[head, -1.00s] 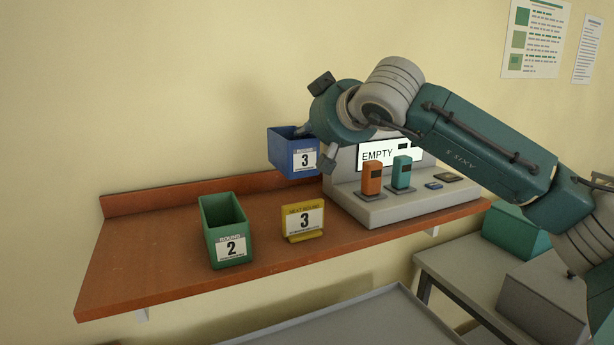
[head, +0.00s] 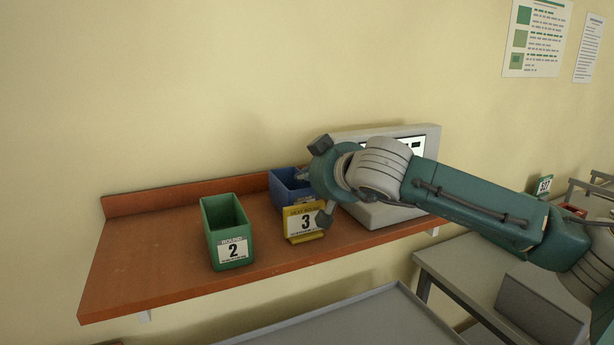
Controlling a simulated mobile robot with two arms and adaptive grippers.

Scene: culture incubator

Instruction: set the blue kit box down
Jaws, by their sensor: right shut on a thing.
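The blue kit box (head: 284,186) is low at the back of the brown shelf (head: 160,250), behind the yellow sign (head: 304,222) marked 3. The sign hides its lower front, so I cannot tell whether its base touches the shelf. My right gripper (head: 312,190) is shut on the box's right wall, its fingers partly hidden. My left gripper is not in view.
A green box (head: 228,232) marked 2 stands on the shelf, left of the sign. The grey device (head: 425,150) behind my right arm is mostly covered. The left part of the shelf is clear. A grey tray (head: 380,318) lies below.

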